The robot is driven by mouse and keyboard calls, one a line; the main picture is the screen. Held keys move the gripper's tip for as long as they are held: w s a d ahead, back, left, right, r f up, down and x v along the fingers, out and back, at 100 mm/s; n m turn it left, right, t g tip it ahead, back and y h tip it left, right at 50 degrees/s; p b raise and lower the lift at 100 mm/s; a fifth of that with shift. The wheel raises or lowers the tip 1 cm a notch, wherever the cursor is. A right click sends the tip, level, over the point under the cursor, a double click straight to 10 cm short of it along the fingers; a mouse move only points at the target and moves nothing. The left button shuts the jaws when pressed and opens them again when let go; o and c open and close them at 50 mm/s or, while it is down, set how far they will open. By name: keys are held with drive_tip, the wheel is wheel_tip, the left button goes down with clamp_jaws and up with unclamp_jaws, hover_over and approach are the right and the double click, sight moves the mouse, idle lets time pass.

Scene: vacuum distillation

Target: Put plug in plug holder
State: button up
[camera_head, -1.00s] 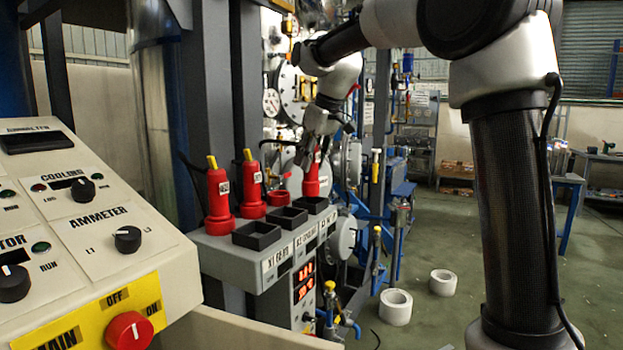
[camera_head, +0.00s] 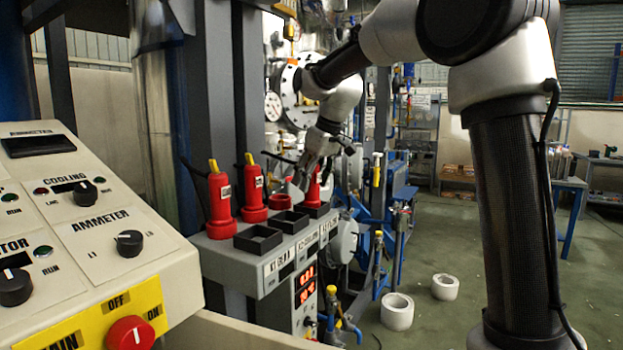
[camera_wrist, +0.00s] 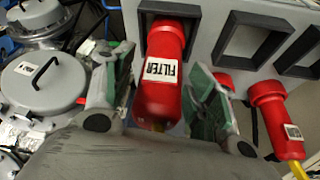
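The red plug labelled FILTER (camera_wrist: 162,75) stands between my gripper's fingers in the wrist view, its wide end within a square black holder (camera_wrist: 146,22). In the head view the same plug (camera_head: 313,188) stands upright at its holder (camera_head: 317,211), the rightmost of the front row. My gripper (camera_head: 308,182) is around it from above and behind. In the wrist view my gripper (camera_wrist: 160,95) has green-padded fingers spread on both sides of the plug, and they look open. The plug's base is partly hidden, so its full seating is unclear.
Two more red plugs (camera_head: 220,205) (camera_head: 254,193) stand left on the panel. Two empty black holders (camera_head: 258,239) (camera_head: 290,221) are in front of them. A control console (camera_head: 100,240) fills the left.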

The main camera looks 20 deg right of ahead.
drive_tip(key=v, duration=1.2)
drive_tip(key=s+d+f+m, duration=0.2)
drive_tip(key=s+d+f, duration=0.2)
drive_tip(key=s, duration=0.6)
drive_tip(key=s+d+f+m+h, duration=0.1)
drive_tip(key=s+d+f, duration=0.3)
drive_tip(key=s+f, duration=0.4)
drive_tip(key=s+d+f+m+h, duration=0.1)
drive_tip(key=s+d+f+m, duration=0.2)
drive_tip(key=s+f, duration=0.4)
drive_tip(key=s+d, duration=0.1)
drive_tip(key=s, duration=0.5)
drive_tip(key=shift+s+d+t, duration=0.15)
drive_tip(key=shift+d+t, duration=0.15)
